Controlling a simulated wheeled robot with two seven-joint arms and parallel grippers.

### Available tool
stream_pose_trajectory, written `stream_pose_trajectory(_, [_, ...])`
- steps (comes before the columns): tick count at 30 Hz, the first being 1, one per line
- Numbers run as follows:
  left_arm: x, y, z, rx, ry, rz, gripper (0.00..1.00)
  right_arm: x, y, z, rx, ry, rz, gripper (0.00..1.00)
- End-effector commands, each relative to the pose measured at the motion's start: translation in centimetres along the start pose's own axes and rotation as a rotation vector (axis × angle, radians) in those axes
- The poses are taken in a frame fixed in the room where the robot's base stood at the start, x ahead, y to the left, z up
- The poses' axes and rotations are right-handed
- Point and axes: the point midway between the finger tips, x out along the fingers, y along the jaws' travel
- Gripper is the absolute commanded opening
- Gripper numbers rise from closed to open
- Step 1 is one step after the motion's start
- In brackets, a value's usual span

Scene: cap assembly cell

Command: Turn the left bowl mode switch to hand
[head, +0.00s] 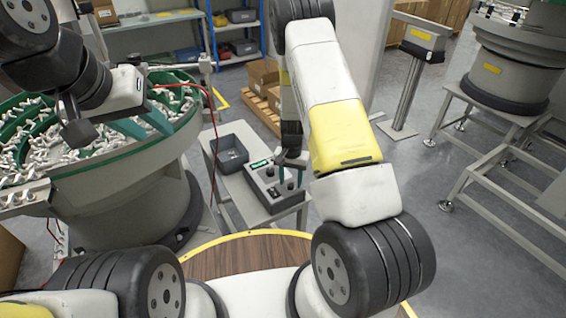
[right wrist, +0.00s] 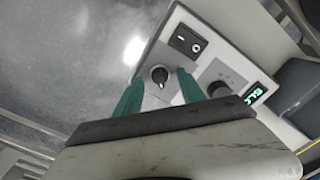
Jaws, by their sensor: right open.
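The grey control box (head: 262,190) stands on a small side table beside the left bowl (head: 100,172), which is full of white parts. In the right wrist view, the box's panel carries a black selector knob with a light pointer mark (right wrist: 159,76), apparently the mode switch. My right gripper (right wrist: 158,84) is open, with its two green fingers on either side of this knob. Contact cannot be told. In the head view my right gripper (head: 291,172) is over the box and partly covers its knobs.
The panel also has a black rocker switch (right wrist: 187,40), a second knob (right wrist: 220,88) and a green display (right wrist: 254,94). A dark bin (head: 229,152) stands behind the box on the side table. A red cable (head: 213,115) hangs between the bowl and that table.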

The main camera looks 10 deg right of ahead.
Motion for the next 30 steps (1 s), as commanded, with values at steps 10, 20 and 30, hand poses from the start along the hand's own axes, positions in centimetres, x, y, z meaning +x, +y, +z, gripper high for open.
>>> stream_pose_trajectory(10, [0.0, 0.0, 0.0, 0.0, 0.0, 0.0, 0.36, -5.8, -0.1, -0.1, 0.0, 0.003, -0.002, 0.47])
stream_pose_trajectory(20, [0.0, 0.0, 0.0, 0.0, 0.0, 0.0, 0.36, -7.0, 0.0, 0.0, 0.001, 0.0, 0.0, 0.47])
stream_pose_trajectory(30, [0.0, 0.0, 0.0, 0.0, 0.0, 0.0, 0.36, -7.6, -0.1, 0.0, -0.001, 0.003, -0.008, 0.47])
